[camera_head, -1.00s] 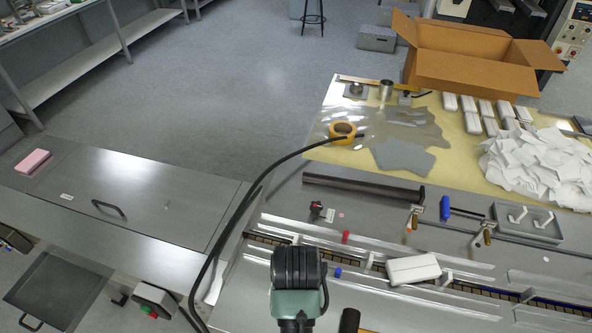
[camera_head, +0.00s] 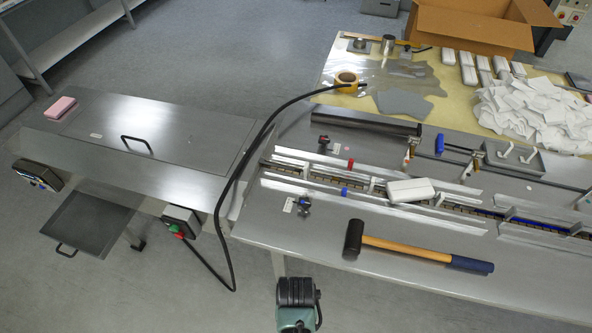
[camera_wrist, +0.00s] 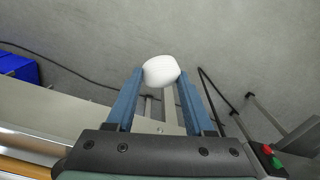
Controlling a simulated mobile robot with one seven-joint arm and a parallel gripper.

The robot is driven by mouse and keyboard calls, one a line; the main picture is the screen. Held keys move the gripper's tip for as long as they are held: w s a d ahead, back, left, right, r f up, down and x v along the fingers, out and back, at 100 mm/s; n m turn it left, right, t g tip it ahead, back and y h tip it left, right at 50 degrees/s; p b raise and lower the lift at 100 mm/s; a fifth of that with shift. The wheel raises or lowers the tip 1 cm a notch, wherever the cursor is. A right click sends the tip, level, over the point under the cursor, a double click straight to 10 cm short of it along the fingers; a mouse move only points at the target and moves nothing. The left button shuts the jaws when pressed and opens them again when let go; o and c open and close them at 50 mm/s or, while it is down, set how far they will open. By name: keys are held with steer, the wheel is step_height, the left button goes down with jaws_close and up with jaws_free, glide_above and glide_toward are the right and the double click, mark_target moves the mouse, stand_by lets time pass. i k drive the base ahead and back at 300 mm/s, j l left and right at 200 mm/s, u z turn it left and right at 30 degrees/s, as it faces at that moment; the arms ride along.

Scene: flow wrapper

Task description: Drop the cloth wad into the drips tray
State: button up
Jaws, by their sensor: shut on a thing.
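My gripper (camera_wrist: 161,82) is shut on a rounded white cloth wad (camera_wrist: 160,69), held between the blue fingertips in the wrist view. Grey floor shows behind the wad. In the head view part of my arm shows at the bottom centre, but the fingers and wad cannot be made out there. The drips tray seems to be the flat dark grey tray (camera_head: 92,226) with a front handle, low at the left under the steel machine. It looks empty, and it is well to the left of my arm in that view.
A switch box (camera_head: 182,221) with a red and green button sits right of the tray. A black cable (camera_head: 232,210) loops down beside it. A hammer (camera_head: 410,246) and a white pack (camera_head: 411,190) lie on the machine table. Open floor lies in front.

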mark_target(101, 213)
steer(key=i+j, duration=0.15)
steer(key=j, duration=0.3)
steer(key=i+j, duration=0.15)
steer(key=j, duration=0.3)
steer(key=i+j, duration=0.15)
steer(key=j, duration=0.35)
steer(key=i+j, duration=0.15)
steer(key=j, duration=0.3)
steer(key=i+j, duration=0.15)
steer(key=j, duration=0.3)
steer(key=i+j, duration=0.15)
steer(key=j, duration=0.3)
steer(key=i+j, duration=0.2)
steer(key=j, duration=0.25)
steer(key=i+j, duration=0.15)
steer(key=j, duration=0.35)
steer(key=k+u, duration=0.05)
